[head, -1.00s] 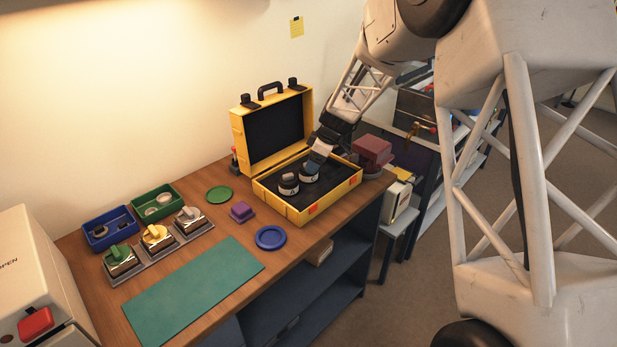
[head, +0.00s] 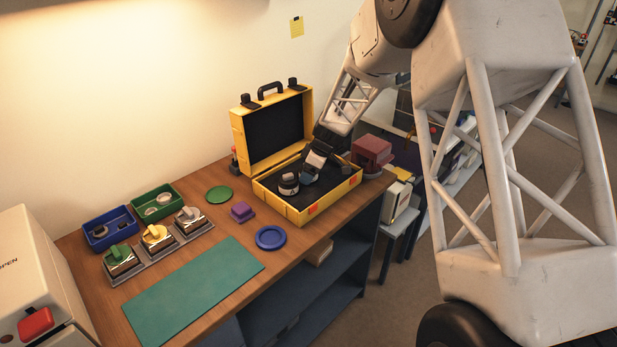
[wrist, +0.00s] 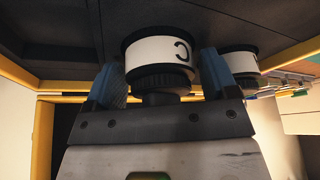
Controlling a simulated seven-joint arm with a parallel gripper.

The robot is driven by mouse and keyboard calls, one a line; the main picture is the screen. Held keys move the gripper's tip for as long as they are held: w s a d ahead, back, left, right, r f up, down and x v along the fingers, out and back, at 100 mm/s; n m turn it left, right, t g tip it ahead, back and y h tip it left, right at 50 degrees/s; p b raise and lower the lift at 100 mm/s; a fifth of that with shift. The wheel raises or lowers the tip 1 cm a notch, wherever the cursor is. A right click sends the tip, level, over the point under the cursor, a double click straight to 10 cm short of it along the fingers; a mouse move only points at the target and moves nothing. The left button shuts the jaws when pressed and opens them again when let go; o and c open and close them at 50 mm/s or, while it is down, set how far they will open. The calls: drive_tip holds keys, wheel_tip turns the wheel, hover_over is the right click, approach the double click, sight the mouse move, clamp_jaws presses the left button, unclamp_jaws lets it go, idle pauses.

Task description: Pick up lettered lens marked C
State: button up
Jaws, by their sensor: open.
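The lens marked C (wrist: 160,55) is a black cylinder with a white band. In the wrist view it stands between the two blue fingers of my gripper (wrist: 160,75), with its letter appearing turned over. My gripper is open around it; small gaps show beside the lens. In the head view my gripper (head: 310,177) is down inside the open yellow case (head: 288,212), and it hides most of this lens. A second banded lens (wrist: 238,62) is just right of the right finger; its letter is only partly visible. In the head view a banded lens (head: 289,184) stands left of my gripper.
The case's raised lid (head: 272,130) stands behind my gripper. A dark red block (head: 372,152) is close to the right of the case. A purple block (head: 242,212), a blue dish (head: 270,238) and a teal mat (head: 195,290) lie to the left and front.

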drive_tip(key=c, duration=0.7)
drive_tip(key=shift+r, duration=0.15)
drive_tip(key=shift+r, duration=4.95)
